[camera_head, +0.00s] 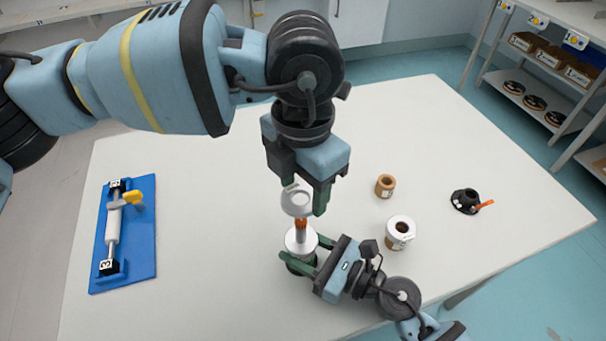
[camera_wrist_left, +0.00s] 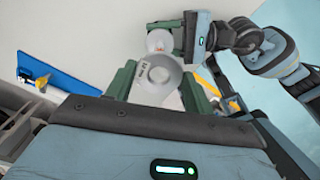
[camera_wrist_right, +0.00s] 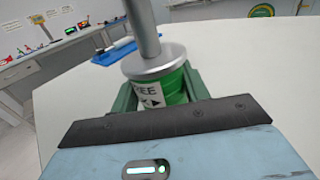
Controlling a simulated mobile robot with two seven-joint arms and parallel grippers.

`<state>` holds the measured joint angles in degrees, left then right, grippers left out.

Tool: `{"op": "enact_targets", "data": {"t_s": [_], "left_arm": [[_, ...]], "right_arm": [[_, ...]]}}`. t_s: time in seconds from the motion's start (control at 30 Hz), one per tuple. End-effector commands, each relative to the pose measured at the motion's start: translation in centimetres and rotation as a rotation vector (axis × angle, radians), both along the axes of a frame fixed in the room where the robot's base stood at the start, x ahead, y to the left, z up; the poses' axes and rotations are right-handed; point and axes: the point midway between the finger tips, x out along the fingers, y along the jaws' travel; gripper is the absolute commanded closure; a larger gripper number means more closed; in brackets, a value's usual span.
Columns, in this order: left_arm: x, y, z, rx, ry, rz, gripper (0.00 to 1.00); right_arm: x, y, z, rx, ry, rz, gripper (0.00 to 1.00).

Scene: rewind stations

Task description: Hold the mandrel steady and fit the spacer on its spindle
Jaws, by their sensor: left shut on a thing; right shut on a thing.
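The spacer (camera_head: 297,203) is a pale grey ring. My left gripper (camera_head: 305,197) is shut on it, above the mandrel; it also shows between the fingers in the left wrist view (camera_wrist_left: 157,77). The mandrel (camera_head: 300,242) stands upright on the table, with a pale flange and a thin spindle (camera_head: 300,226) that has an orange band near the top. I cannot tell whether the spindle's tip is inside the ring. My right gripper (camera_head: 304,251) is shut on the mandrel's base, which is green with a white label in the right wrist view (camera_wrist_right: 172,92).
A blue board (camera_head: 142,254) with a clamped roller lies at the left. Shelving (camera_head: 560,75) is beyond the table. The table's middle left is clear.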

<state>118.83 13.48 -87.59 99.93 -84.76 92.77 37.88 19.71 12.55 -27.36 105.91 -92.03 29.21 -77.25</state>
Motion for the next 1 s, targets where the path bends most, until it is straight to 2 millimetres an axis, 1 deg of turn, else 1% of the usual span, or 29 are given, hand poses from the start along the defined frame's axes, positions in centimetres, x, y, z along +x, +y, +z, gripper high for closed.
{"op": "enact_targets", "data": {"t_s": [0.2, 0.43, 0.63, 1.0], "left_arm": [[0.0, 0.0, -1.9, -0.001, 0.002, 0.000, 0.74], [0.0, 0.0, -3.4, -0.001, 0.001, 0.000, 0.74], [0.0, 0.0, -3.9, -0.001, 0.002, 0.000, 0.74], [0.0, 0.0, -3.9, -0.001, 0.000, 0.000, 0.74]], "right_arm": [[0.0, 0.0, 0.0, -0.001, 0.001, 0.000, 0.84], [0.0, 0.0, 0.0, -0.001, 0.001, 0.000, 0.84], [0.0, 0.0, 0.0, -0.001, 0.001, 0.000, 0.84], [0.0, 0.0, 0.0, -0.001, 0.001, 0.000, 0.84]]}}
